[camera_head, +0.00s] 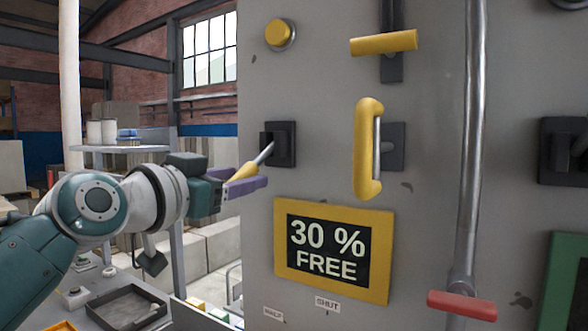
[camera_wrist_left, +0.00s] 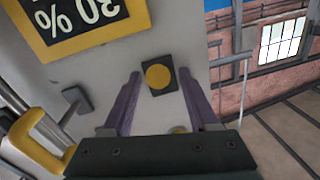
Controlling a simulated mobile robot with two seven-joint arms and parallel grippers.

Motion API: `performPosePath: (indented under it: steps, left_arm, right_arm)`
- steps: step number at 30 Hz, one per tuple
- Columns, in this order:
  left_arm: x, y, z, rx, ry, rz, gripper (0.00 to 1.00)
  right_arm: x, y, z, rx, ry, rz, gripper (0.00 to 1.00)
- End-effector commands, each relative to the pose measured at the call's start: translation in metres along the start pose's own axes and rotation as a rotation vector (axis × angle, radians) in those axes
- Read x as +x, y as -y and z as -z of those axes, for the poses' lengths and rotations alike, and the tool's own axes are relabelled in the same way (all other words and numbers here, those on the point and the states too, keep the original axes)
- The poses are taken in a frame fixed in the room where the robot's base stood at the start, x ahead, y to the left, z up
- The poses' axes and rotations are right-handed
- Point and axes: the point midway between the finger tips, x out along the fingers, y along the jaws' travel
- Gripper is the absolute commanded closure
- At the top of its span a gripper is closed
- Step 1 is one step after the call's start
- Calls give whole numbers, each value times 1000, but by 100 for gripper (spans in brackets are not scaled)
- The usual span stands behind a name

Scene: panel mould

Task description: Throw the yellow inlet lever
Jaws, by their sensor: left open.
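A short lever with a yellow tapered grip (camera_head: 244,172) and a pale metal stem sticks out from a black mount (camera_head: 284,143) on the grey panel, pointing down and left. In the left wrist view its round yellow end (camera_wrist_left: 158,76) shows nearly end-on in front of the dark square mount. My left gripper (camera_head: 247,179) is open, with its purple fingers around the yellow grip. In the left wrist view one finger stands on each side of it. I cannot tell whether either finger touches it. My right gripper is not in view.
A yellow button (camera_head: 279,34), a yellow crossbar handle (camera_head: 383,42) and an upright yellow handle (camera_head: 368,148) project from the panel. A yellow-framed "30 % FREE" sign (camera_head: 333,248) is below the lever. A metal rod (camera_head: 472,130) with a red grip (camera_head: 462,305) stands right.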

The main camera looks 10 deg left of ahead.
Motion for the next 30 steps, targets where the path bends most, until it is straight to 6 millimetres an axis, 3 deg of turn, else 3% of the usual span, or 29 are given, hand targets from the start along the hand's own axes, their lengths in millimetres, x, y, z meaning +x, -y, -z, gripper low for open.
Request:
performPosePath:
  steps: [6, 16, 30]
  left_arm:
    - [15, 0, 0, -1, 0, 0, 40]
    - [17, 0, -1, 0, 1, 0, 40]
    - [16, 0, -1, 0, 1, 0, 93]
  right_arm:
    - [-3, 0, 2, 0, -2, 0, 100]
    - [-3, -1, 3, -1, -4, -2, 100]
    - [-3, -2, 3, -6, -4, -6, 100]
